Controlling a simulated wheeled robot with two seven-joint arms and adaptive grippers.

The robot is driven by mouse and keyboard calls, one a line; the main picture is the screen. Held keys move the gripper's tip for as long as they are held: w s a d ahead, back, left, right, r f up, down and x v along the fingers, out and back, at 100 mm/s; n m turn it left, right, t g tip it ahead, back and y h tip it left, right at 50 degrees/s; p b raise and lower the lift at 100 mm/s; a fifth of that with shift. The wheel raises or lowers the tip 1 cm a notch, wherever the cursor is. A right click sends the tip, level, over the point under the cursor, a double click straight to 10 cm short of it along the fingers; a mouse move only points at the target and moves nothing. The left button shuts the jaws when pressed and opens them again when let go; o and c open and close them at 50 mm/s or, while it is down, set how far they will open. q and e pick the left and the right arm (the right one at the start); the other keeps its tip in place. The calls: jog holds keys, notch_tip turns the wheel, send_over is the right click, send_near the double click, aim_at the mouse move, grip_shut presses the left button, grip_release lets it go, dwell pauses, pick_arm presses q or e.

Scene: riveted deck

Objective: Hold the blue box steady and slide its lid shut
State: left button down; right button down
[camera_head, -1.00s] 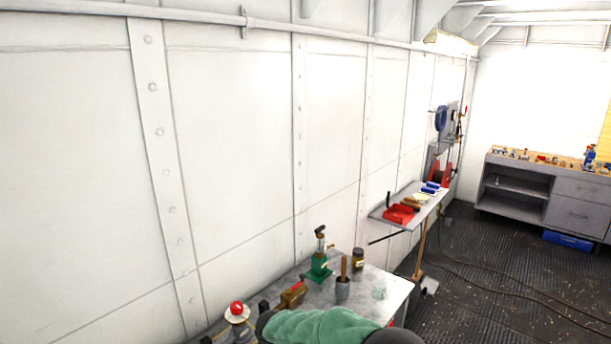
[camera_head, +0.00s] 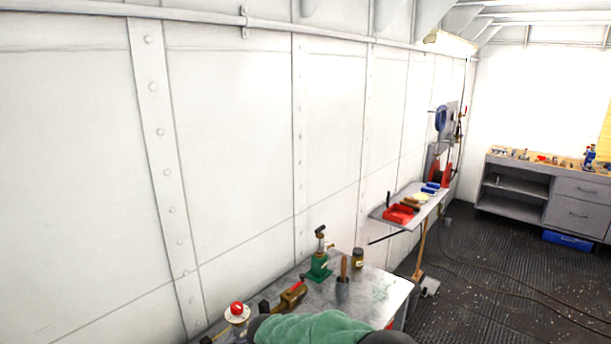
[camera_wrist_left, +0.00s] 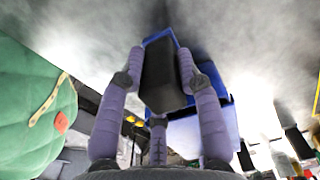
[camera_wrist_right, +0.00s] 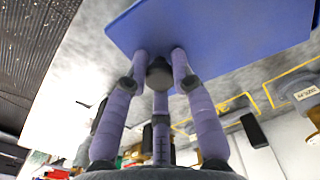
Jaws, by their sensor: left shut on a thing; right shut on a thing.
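The blue box (camera_wrist_left: 160,40) shows in the left wrist view, with a black block-like part on it. My left gripper (camera_wrist_left: 161,58) has its purple fingers shut on that black part, one on each side. In the right wrist view a flat blue panel, apparently the lid (camera_wrist_right: 215,32), spans the top. My right gripper (camera_wrist_right: 160,58) is shut on a dark knob (camera_wrist_right: 159,73) by the panel's near edge. How far the lid is open cannot be told. The head view shows neither box nor grippers.
In the head view a green soft thing (camera_head: 315,330) hides the bench's near part. On the bench (camera_head: 385,290) stand a green jack-like tool (camera_head: 319,266), a dark jar (camera_head: 357,258) and a red-topped item (camera_head: 237,312). A shelf with a red tray (camera_head: 399,214) lies beyond.

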jog(key=shift+s+a, duration=0.35)
jog(key=shift+a, duration=0.1)
jog(key=c, duration=1)
grip_release()
jog(key=shift+o, duration=0.2)
jog(key=shift+r, duration=0.1)
notch_tip(320, 180, up, 17)
pick_arm(q)
jog(key=c, duration=0.8)
grip_release()
